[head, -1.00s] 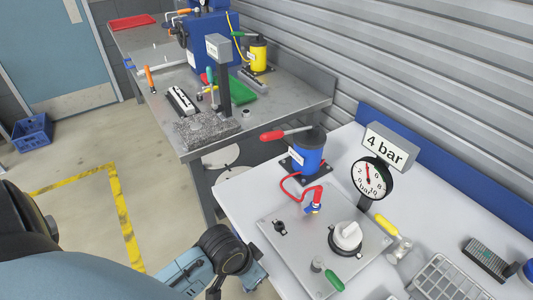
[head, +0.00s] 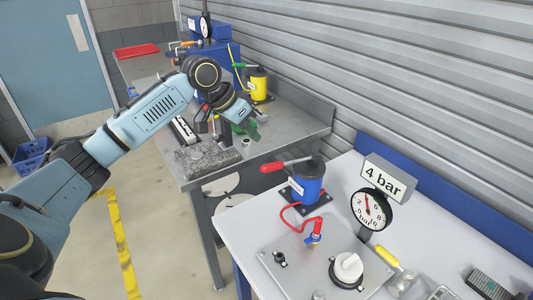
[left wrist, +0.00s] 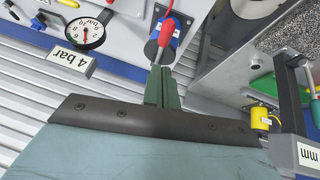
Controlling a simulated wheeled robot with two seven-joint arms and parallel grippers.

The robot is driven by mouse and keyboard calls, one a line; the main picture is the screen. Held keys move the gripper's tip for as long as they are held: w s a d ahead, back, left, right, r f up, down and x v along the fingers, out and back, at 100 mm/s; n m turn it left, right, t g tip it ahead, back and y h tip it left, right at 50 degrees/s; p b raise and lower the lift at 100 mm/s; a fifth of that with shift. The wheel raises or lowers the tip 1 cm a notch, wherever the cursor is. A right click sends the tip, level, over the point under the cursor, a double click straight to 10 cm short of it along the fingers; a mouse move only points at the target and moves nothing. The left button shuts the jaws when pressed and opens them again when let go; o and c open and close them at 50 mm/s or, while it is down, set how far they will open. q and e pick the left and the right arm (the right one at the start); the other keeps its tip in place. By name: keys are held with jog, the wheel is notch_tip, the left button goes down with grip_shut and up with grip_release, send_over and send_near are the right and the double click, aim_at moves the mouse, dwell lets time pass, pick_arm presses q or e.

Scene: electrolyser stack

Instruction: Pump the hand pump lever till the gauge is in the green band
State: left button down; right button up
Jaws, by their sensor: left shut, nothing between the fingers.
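The hand pump (head: 307,186) is blue with a dark top and stands on the white bench. Its red-handled lever (head: 287,163) points left, and a red hose runs from its base to a red fitting. The round white gauge (head: 371,210) has a red needle pointing roughly up; I cannot make out a green band. My left gripper (head: 254,116) is shut and empty, in the air up and left of the lever. In the left wrist view its dark green fingers (left wrist: 160,86) are together, with the red lever grip (left wrist: 168,28) beyond their tips, apart. My right gripper is not in view.
A "4 bar" sign (head: 387,178) stands above the gauge. A metal plate (head: 310,262) carries a white knob (head: 348,267). A yellow pump (head: 259,84) with a green lever stands on the grey back bench, near my left arm. A corrugated wall closes the right side.

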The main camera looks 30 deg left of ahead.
pick_arm(q)
jog(key=r, duration=0.1)
jog(key=a+r, duration=0.1)
jog(key=r, duration=0.1)
jog(key=shift+w+a+r, duration=0.15)
jog(key=shift+a+r, duration=0.2)
jog(key=shift+a, duration=0.05)
jog(key=x, duration=0.4)
jog(key=s+p+x, duration=0.1)
jog(key=x, duration=0.7)
jog(key=shift+s+f+p, duration=0.2)
jog(key=shift+f+p, duration=0.2)
jog(key=shift+f, duration=0.1)
jog(key=shift+s+f, duration=0.15)
jog(key=shift+f, duration=0.35)
